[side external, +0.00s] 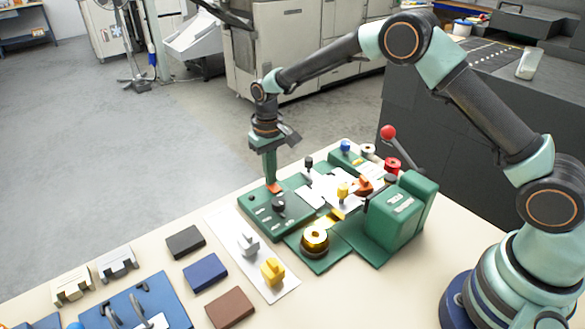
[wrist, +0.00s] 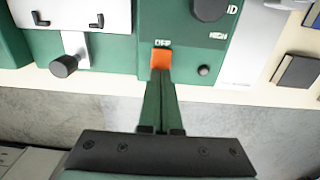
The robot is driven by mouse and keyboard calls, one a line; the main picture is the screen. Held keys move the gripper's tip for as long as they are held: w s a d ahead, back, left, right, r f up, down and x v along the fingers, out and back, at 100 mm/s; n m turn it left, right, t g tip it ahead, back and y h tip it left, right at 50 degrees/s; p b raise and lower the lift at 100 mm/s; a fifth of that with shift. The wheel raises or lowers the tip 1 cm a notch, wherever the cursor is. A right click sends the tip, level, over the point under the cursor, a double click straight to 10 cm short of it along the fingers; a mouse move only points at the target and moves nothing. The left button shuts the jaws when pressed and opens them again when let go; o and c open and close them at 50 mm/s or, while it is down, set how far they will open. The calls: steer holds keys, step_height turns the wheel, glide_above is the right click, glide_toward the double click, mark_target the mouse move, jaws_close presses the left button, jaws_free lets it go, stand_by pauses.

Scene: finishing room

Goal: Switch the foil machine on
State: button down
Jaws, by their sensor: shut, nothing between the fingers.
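The green foil machine (side external: 403,219) stands on the table, with a flat green control panel (side external: 258,216) at its left end. An orange switch (side external: 277,187) sits at the panel's far edge. In the wrist view the orange switch (wrist: 161,58) lies beside a small label that seems to read OFF. My gripper (side external: 271,181) is shut and empty, pointing down with its tips at the switch. In the wrist view my gripper (wrist: 160,75) ends right at the switch's near edge. I cannot tell whether it touches or which way the switch is tipped.
A black knob (side external: 278,204) is on the panel. A brass-coloured roll (side external: 315,240) stands in front. A lever with a red ball (side external: 388,132) rises behind the machine. Coloured blocks and a yellow stamp (side external: 272,270) lie at the front left. The air left of my gripper is free.

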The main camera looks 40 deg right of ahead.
steer(key=shift+f, duration=0.2)
steer(key=shift+r, duration=3.55)
steer(key=shift+r, duration=0.1)
step_height(320, 180, up, 7)
steer(key=t, duration=0.1)
glide_above(286, 189)
steer(key=s+d+r+t, duration=0.2)
steer(key=s+d+r, duration=0.1)
steer(key=s+r, duration=0.4)
steer(key=s+d+t, duration=0.2)
steer(key=s+d, duration=0.2)
steer(key=s, duration=0.9)
steer(key=shift+s+d+t, duration=0.15)
steer(key=shift+d+t, duration=0.05)
steer(key=shift+t, duration=0.1)
